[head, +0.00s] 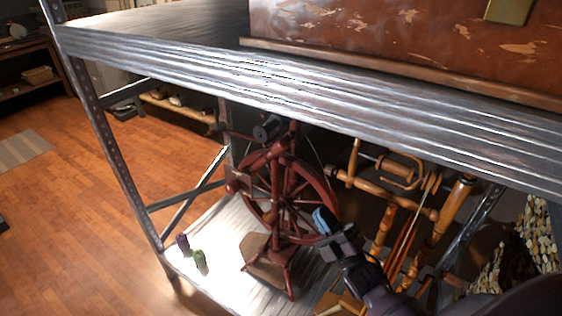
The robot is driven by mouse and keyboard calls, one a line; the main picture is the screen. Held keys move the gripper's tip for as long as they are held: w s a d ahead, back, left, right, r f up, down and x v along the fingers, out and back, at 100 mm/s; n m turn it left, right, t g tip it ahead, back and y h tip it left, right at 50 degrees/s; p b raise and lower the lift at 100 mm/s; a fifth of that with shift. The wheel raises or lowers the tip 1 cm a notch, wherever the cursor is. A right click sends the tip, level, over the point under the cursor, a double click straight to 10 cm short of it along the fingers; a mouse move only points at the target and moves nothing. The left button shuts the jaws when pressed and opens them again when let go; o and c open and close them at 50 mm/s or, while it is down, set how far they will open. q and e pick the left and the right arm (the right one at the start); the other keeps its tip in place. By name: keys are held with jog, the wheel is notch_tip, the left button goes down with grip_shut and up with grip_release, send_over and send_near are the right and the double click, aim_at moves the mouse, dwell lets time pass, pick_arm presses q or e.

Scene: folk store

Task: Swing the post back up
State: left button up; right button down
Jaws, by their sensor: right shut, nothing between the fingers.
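A dark red spinning wheel (275,160) stands upright on the lower shelf, with a dark bobbin near its top. A lighter wooden spinning wheel (430,214) with turned posts is to its right, partly hidden by my right arm. I cannot tell which part is the post the task names. My right gripper (324,220) comes in from the lower right. Its blue fingertips are shut and empty, in front of the right side of the red wheel's rim in the picture; whether they touch it I cannot tell. My left gripper is not in view.
The metal upper shelf (300,88) crosses above and carries a worn red chest (420,45). Purple (183,244) and green (200,260) spools stand on the lower shelf (210,285). A metal upright (105,150) is at left. A speckled mass (510,255) is at right. Open wooden floor lies left.

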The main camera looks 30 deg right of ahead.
jog(key=n+y, duration=0.1)
jog(key=p, duration=0.2)
send_near(272, 154)
jog(key=w+r, duration=0.4)
jog(key=shift+w+d+r, duration=0.15)
jog(key=shift+w+r, duration=0.2)
jog(key=shift+r, duration=0.1)
jog(key=shift+p, duration=0.3)
